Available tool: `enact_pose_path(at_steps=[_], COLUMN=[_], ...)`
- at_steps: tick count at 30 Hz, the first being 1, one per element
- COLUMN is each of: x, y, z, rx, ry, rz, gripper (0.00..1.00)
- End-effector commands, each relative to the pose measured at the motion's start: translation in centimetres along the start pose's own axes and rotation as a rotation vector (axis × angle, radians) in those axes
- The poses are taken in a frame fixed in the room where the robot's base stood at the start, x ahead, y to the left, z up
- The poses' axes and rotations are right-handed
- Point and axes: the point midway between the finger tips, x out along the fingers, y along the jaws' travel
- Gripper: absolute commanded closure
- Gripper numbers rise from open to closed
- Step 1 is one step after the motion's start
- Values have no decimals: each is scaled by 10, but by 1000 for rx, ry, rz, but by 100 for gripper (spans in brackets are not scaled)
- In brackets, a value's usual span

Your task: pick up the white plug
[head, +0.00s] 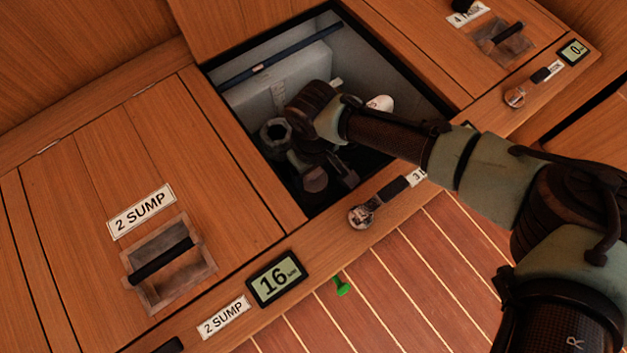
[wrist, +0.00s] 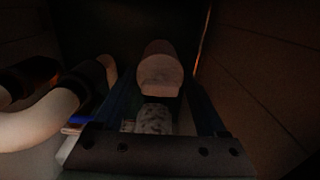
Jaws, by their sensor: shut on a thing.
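My gripper (head: 326,172) reaches down into the open floor compartment (head: 240,92) in the head view. In the wrist view, its two dark fingers (wrist: 160,92) lie on either side of a pale, round-ended piece, which I take for the white plug (wrist: 160,68). The gripper is shut on it. The piece looks pinkish in the dim light, and a speckled lower part shows nearer the camera. My wrist and the shadow hide much of the grip in the head view, so I cannot tell there whether the plug touches the compartment floor.
A pale curved hose (wrist: 48,128) with dark bands lies left of the fingers in the wrist view. The compartment walls are close around my arm. A closed hatch marked 2 SUMP (head: 90,200) lies to the left. A small green object (head: 342,287) is on the slatted floor.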

Motion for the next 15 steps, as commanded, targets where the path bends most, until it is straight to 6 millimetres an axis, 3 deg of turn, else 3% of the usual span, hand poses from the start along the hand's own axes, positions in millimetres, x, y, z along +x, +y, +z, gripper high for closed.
enact_pose_path(at_steps=[1, 6, 15], x=[0, 0, -6], y=[0, 0, 0], z=[0, 0, 0], rx=[0, 0, 0], ry=[0, 0, 1], rz=[0, 0, -1], gripper=[63, 93, 93])
